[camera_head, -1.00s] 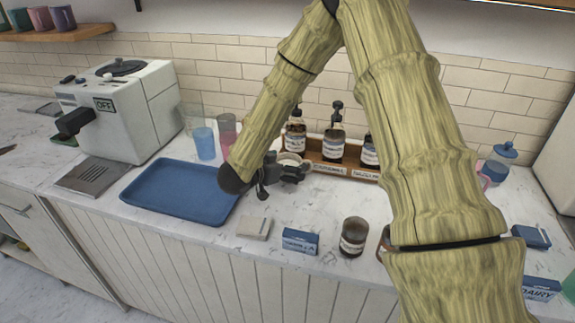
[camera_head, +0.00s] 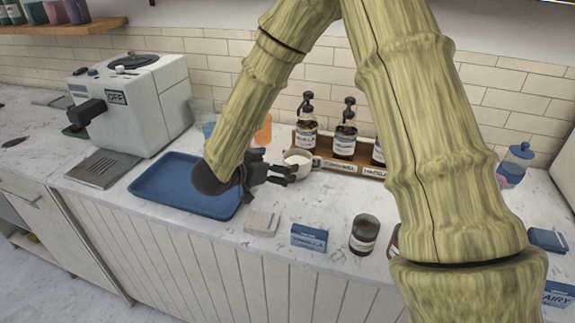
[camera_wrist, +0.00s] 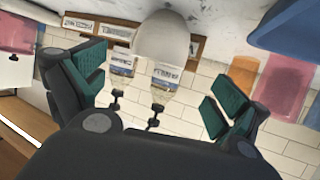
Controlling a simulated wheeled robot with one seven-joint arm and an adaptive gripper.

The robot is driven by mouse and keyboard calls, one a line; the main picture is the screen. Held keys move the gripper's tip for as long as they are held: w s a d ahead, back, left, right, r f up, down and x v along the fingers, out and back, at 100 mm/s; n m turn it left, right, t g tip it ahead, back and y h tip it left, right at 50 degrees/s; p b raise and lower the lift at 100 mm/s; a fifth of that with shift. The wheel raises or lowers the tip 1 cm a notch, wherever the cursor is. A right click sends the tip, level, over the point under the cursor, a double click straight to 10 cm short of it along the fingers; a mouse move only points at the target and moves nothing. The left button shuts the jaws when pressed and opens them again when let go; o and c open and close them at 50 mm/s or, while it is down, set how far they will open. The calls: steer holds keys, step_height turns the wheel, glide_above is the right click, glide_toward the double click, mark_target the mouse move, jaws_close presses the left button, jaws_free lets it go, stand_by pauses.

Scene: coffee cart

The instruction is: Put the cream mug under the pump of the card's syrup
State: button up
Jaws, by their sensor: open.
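The cream mug (camera_head: 297,162) stands upright on the counter in front of the wooden syrup rack (camera_head: 345,168), by its left end. It is pale and rounded in the wrist view (camera_wrist: 165,35). Three dark pump bottles show in the rack: a left one (camera_head: 306,135), a middle one (camera_head: 345,142) and a right one (camera_head: 378,153), partly behind my arm. The mug is in front of the left bottle. My gripper (camera_head: 288,174) is open and empty, just left of and nearer than the mug. Its green-padded fingers are spread in the wrist view (camera_wrist: 155,82). The rack labels are too small to read surely.
A blue tray (camera_head: 160,192) lies left of my gripper. A beige box (camera_head: 262,223), a blue box (camera_head: 309,237) and a dark jar (camera_head: 364,235) stand along the front edge. An orange glass (camera_head: 263,130) stands behind my arm. The white coffee machine (camera_head: 150,105) is at left.

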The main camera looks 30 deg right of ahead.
steer(key=shift+v, duration=1.2)
